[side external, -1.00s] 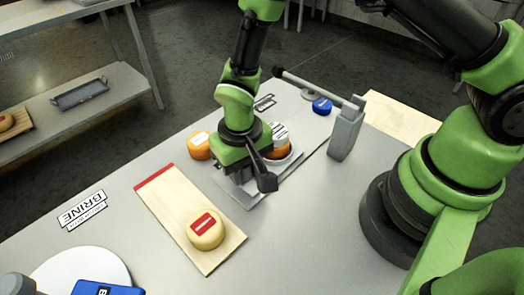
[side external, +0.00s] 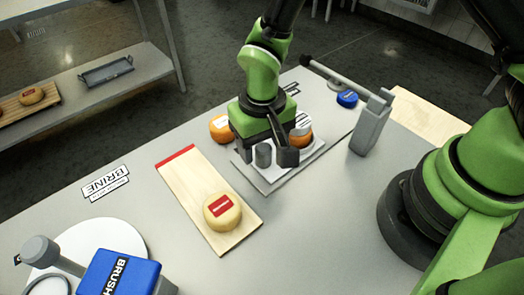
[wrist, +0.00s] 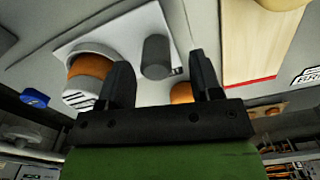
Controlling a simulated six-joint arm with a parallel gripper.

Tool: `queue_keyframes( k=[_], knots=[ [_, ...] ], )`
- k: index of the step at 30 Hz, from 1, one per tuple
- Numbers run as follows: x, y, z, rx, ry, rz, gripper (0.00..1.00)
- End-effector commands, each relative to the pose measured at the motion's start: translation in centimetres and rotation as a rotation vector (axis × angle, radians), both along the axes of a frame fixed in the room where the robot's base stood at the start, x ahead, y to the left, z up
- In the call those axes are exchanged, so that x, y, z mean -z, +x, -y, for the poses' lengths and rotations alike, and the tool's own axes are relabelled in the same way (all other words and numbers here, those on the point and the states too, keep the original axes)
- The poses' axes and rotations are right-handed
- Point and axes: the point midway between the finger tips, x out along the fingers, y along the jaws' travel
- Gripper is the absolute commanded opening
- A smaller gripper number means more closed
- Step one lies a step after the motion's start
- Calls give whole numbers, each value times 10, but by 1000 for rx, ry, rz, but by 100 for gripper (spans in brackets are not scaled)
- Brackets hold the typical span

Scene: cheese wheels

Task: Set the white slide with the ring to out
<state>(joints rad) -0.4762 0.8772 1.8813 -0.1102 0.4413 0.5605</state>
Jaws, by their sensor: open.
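A white slide plate (side external: 262,178) lies on the bench under my gripper and also shows in the wrist view (wrist: 105,25). A grey upright post (side external: 263,156) stands on it; the post shows in the wrist view (wrist: 156,57) between the lines of my fingers. I cannot make out a ring mark on the plate. My gripper (side external: 266,150) is open, pointing down at the post; I cannot tell whether it touches it.
A wooden board (side external: 184,177) with a red end carries a yellow cheese (side external: 222,211). Another orange cheese (side external: 220,128) stands left of my gripper. A grey stand with a lever (side external: 371,125) rises at right. A blue BRUSH block (side external: 118,274) is at lower left.

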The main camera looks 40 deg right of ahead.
Motion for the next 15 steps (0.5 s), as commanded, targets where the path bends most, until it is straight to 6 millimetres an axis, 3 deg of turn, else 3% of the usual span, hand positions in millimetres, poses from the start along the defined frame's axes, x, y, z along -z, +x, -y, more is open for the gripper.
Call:
queue_keyframes(
  k=[7,15],
  knots=[
    [-49,1,-1,-2,4,7,59],
    [-69,0,-1,-2,2,2,59]
  ],
)
